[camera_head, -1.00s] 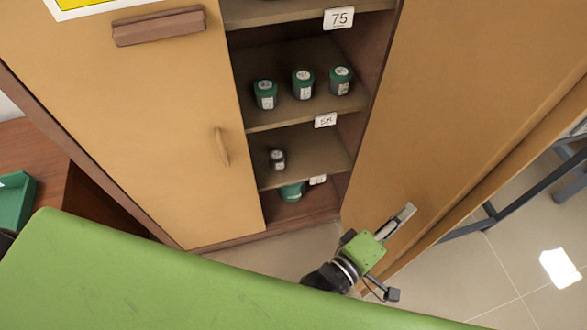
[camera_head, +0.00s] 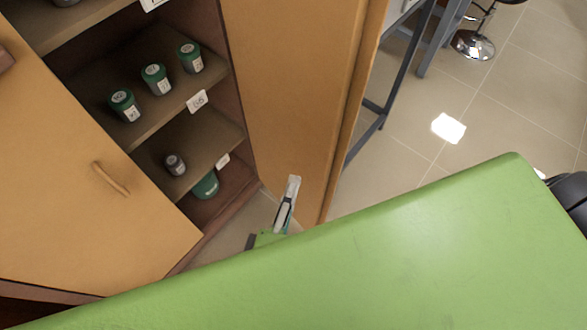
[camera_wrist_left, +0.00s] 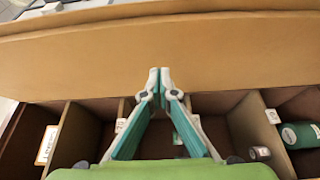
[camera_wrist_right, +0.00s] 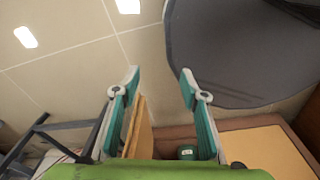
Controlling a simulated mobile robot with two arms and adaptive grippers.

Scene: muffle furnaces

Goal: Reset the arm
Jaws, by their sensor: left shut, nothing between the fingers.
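My left gripper (camera_head: 288,205) shows in the head view just in front of the lower part of the open right cabinet door (camera_head: 295,90). Its fingers are together with nothing between them. In the left wrist view the left gripper (camera_wrist_left: 159,76) is shut, its tips in front of the tan door panel (camera_wrist_left: 80,55). My right gripper (camera_wrist_right: 160,80) shows only in the right wrist view. Its fingers stand apart, with nothing between them. It is outside the head view's visible part.
The open cabinet's shelves hold green-lidded jars (camera_head: 156,79), a small dark jar (camera_head: 174,164) and a green jar (camera_head: 206,185) below. The left door (camera_head: 60,190) is shut. A stool (camera_head: 473,44) stands far back.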

